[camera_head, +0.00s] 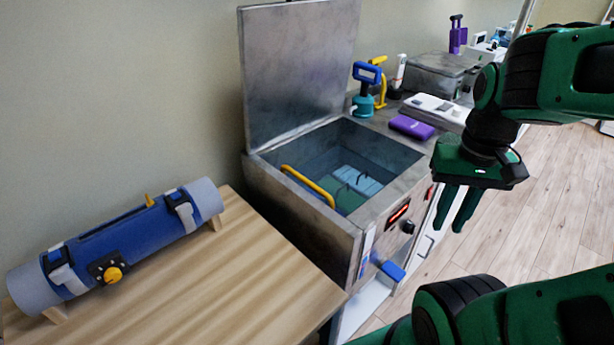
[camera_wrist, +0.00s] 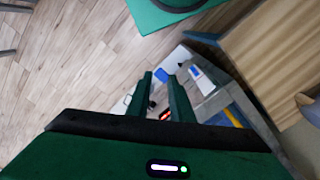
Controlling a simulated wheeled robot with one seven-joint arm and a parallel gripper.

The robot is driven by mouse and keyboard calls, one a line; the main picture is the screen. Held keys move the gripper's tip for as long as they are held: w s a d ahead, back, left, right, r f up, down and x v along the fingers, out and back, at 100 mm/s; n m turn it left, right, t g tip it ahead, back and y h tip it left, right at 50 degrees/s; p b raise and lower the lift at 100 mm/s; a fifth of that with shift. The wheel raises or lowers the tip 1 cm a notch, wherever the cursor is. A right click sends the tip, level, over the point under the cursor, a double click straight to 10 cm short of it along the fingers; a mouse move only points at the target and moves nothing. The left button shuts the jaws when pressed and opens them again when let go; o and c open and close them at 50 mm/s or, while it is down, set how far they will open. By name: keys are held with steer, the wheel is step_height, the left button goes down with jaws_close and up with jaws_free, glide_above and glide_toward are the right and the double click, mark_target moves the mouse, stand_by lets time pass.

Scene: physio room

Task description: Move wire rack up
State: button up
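An open steel tank (camera_head: 330,232) holds water, with blue and green packs (camera_head: 355,183) low inside. A yellow bar handle (camera_head: 307,186) stands along the tank's left inner side. It looks like the handle of the wire rack; the rack's wires cannot be made out under the water. My gripper (camera_head: 455,208) hangs to the right of the tank, beyond its front panel, with fingers pointing down. Its two fingers are apart with nothing between them. In the wrist view my gripper (camera_wrist: 163,85) also shows an empty gap, with the tank's front beyond the fingertips.
The tank's lid (camera_head: 300,75) stands upright behind it. A wooden table (camera_head: 190,275) at the left carries a blue roller device (camera_head: 125,240). A purple box (camera_head: 411,127), a teal-and-blue pump (camera_head: 364,95) and a grey bin (camera_head: 440,75) stand behind the tank. Wooden floor is free at right.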

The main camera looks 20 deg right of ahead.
steer(key=w+r+n, duration=0.1)
steer(key=w+n, duration=0.1)
steer(key=w, duration=0.3)
steer(key=n+h, duration=0.2)
steer(key=n, duration=0.7)
glide_above(310, 182)
steer(key=a, duration=0.2)
steer(key=shift+t, duration=0.4)
steer(key=f, duration=0.3)
steer(key=d+f, duration=0.1)
steer(key=f, duration=0.5)
steer(key=shift+s+d+f, duration=0.1)
steer(key=shift+d+f, duration=0.05)
steer(key=shift+d, duration=0.1)
jaws_close()
